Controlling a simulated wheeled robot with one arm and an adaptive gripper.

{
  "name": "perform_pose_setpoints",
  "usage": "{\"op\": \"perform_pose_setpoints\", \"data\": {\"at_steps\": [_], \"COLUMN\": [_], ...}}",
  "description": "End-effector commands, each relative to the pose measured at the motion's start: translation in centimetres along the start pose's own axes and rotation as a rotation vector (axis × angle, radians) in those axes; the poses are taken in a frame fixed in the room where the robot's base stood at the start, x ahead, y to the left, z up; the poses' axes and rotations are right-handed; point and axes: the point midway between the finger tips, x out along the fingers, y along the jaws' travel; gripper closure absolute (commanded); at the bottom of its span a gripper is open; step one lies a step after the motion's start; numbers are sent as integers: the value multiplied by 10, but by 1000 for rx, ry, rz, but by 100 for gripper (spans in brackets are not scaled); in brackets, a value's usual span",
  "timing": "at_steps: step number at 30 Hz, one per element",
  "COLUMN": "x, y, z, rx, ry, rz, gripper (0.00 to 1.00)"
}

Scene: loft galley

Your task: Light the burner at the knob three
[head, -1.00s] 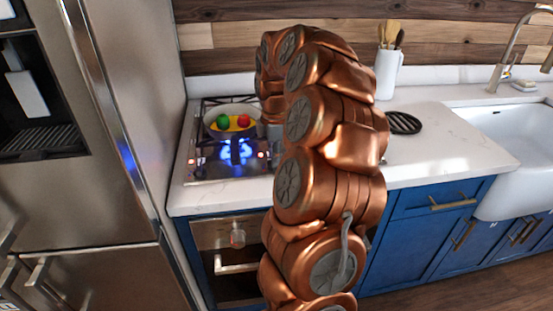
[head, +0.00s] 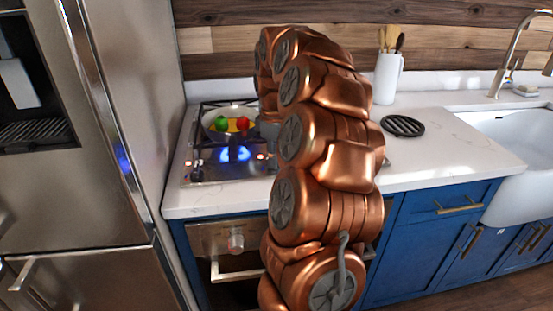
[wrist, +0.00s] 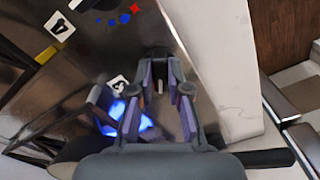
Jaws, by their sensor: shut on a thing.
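In the wrist view my gripper (wrist: 160,88) is shut on a small dark knob (wrist: 158,62), with a fingertip on either side of it. A tag (wrist: 118,84) that looks like a 3 lies just left of the fingers. A tag marked 4 (wrist: 62,27) is farther up and left. Blue flame (wrist: 118,114) glows left of the fingers. In the head view the cooktop (head: 202,183) shows blue flame (head: 235,154) at the front left. My arm hides the gripper and the cooktop's right part there.
A pan (head: 208,118) with red, green and yellow items stands behind the flame. A round black trivet (head: 403,126) and a white utensil crock (head: 387,78) are right of my arm, near the sink (head: 520,145). A steel fridge (head: 110,100) stands close on the left.

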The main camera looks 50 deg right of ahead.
Motion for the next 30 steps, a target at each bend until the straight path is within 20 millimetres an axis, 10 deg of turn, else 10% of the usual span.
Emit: {"op": "perform_pose_setpoints", "data": {"at_steps": [13,14,20,30], "x": [0,0,0,-1], "y": [-2,-2,-1,0], "z": [-3,-3,-1,0], "rx": [7,7,9,9], "ry": [5,5,3,2], "rz": [-4,-4,-2,0], "gripper": [100,81,61,58]}}
